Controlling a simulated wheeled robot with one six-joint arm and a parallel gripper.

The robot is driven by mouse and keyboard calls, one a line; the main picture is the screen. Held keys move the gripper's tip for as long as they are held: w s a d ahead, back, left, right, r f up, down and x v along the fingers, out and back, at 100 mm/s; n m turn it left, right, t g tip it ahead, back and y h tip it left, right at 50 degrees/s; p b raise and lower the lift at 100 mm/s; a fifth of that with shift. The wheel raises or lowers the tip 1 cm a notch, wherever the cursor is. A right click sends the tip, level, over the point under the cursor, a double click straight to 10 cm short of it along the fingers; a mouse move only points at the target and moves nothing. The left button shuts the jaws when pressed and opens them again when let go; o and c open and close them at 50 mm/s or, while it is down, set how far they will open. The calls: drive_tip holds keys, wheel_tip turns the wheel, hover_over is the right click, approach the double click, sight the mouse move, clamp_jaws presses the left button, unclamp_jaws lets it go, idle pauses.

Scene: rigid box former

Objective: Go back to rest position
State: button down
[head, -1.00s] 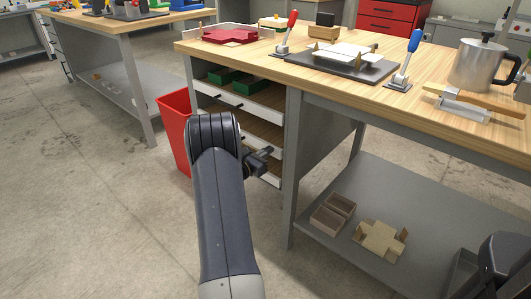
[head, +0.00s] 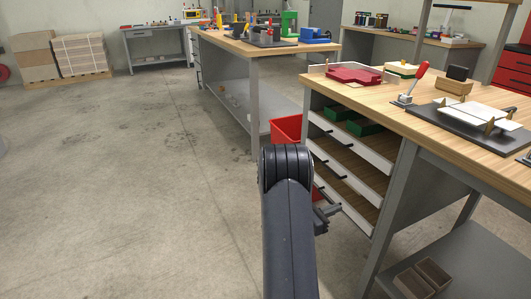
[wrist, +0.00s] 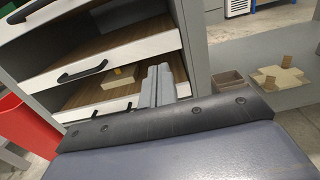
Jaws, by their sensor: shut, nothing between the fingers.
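My gripper (head: 328,213) shows small in the head view, partly hidden behind my own dark arm, in front of the drawer unit. In the wrist view its two grey fingers (wrist: 157,84) stand together with nothing between them. Behind them are the workbench's drawers (wrist: 110,63) with black handles. The gripper appears apart from the bench, though the exact gap is hard to tell.
The wooden-topped workbench (head: 420,107) stands at right, with a red cross-shaped piece (head: 354,75) and a red-handled clamp (head: 417,82) on top. A red bin (head: 287,129) is beside the drawers. Open concrete floor (head: 130,180) lies at left.

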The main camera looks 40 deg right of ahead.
sight(372, 194)
drive_tip(key=shift+d, duration=0.1)
drive_tip(key=b+x, duration=0.2)
drive_tip(key=x, duration=1.1)
drive_tip(key=shift+s+d+b, duration=0.1)
drive_tip(key=shift+d+b, duration=0.1)
drive_tip(key=shift+b, duration=0.15)
